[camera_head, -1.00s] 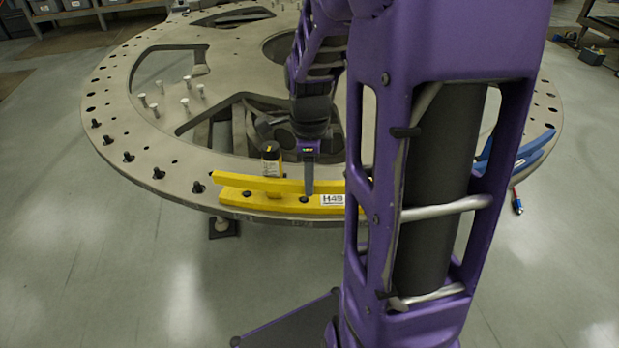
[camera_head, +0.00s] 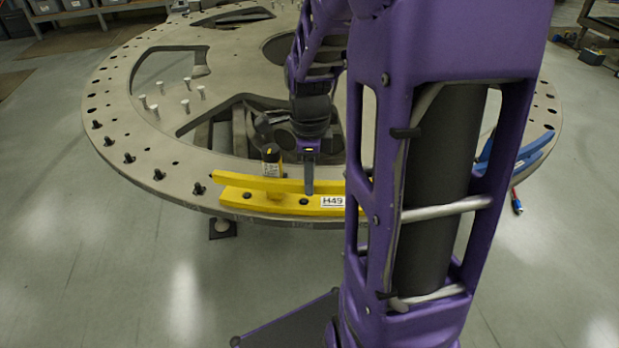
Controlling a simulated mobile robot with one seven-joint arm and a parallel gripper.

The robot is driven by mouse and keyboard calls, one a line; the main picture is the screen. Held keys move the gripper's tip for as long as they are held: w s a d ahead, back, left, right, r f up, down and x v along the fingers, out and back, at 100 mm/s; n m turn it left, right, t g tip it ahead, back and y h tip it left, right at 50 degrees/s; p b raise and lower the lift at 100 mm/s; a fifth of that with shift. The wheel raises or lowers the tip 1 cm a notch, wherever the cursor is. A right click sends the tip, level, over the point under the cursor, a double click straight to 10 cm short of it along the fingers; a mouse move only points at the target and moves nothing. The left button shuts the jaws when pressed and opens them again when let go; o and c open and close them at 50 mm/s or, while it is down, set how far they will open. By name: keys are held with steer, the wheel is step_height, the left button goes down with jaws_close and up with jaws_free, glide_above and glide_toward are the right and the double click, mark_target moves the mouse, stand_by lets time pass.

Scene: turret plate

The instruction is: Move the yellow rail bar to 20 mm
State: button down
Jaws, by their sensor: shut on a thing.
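The yellow rail bar (camera_head: 240,183) lies near the front edge of the round turret plate (camera_head: 180,205). It runs along the rim, with a yellow base piece (camera_head: 275,203) labelled H49 beside it on the near side. My gripper (camera_head: 309,185) points down and is shut on the bar, with one finger showing in front of it. The other finger and the bar's right end are hidden, the latter behind my purple arm.
Black bolts (camera_head: 129,158) stand along the plate's left rim, and pale pins (camera_head: 170,90) stand farther back. A blue rail (camera_head: 515,160) is at the right edge. A red and blue object (camera_head: 516,203) lies near it. The plate has large cutouts.

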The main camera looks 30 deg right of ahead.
steer(key=shift+w+r+p, duration=0.1)
steer(key=shift+r+p, duration=0.35)
steer(key=shift+r, duration=0.3)
stand_by(0.4)
steer(key=c, duration=0.9)
jaws_free()
steer(key=shift+f, duration=0.1)
step_height(320, 180, up, 5)
steer(key=p, duration=0.4)
steer(key=shift+r, duration=1)
